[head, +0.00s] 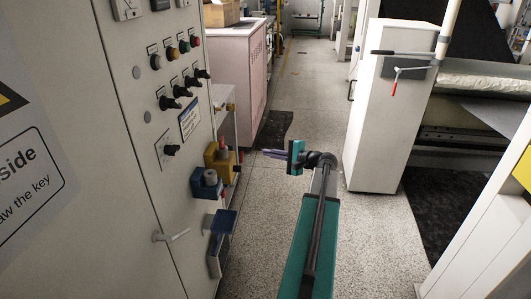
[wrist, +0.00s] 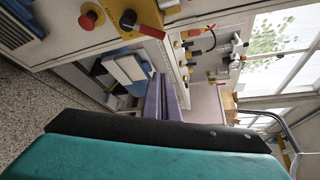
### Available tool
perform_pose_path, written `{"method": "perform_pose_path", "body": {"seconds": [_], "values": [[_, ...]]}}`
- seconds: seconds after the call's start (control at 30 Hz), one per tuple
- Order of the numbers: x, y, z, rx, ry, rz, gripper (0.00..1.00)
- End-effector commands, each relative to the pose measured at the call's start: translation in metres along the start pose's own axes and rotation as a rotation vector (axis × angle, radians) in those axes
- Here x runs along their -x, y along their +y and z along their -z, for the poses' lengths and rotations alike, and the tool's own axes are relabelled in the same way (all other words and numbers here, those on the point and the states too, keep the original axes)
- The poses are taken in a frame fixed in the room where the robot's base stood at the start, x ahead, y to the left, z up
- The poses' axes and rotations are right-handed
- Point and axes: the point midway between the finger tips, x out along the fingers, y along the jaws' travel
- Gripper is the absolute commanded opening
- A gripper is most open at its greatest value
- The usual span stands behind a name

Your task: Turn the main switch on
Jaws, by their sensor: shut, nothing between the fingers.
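In the wrist view a round black rotary switch with a red handle (wrist: 150,32) sits on a yellow plate (wrist: 108,40); it looks like the main switch. In the head view a yellow block (head: 221,157) sticks out from the right edge of the control cabinet (head: 130,200); I cannot tell whether it is the same switch. My gripper (head: 266,153) points left, just right of the yellow block and apart from it. The purple fingers (wrist: 160,77) are shut and empty, below and right of the red handle in the wrist view.
A red button (wrist: 90,18) is beside the rotary switch. Blue boxes (head: 206,183) and a metal handle (head: 172,236) project from the cabinet. A pink cabinet (head: 234,62) stands behind, a white cabinet (head: 390,110) at right. The speckled floor (head: 315,100) between them is largely clear.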

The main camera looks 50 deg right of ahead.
Motion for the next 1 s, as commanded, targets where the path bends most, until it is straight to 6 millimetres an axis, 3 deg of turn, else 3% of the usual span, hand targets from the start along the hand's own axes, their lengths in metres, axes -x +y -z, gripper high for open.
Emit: {"method": "perform_pose_path", "body": {"seconds": [0.4, 0.7, 1.0], "values": [[-0.057, 0.0, -0.002, 0.001, -0.005, -0.003, 0.0], [-0.088, 0.0, -0.002, 0.001, -0.006, -0.002, 0.0], [-0.086, 0.001, -0.019, 0.001, -0.004, -0.002, 0.0]]}}
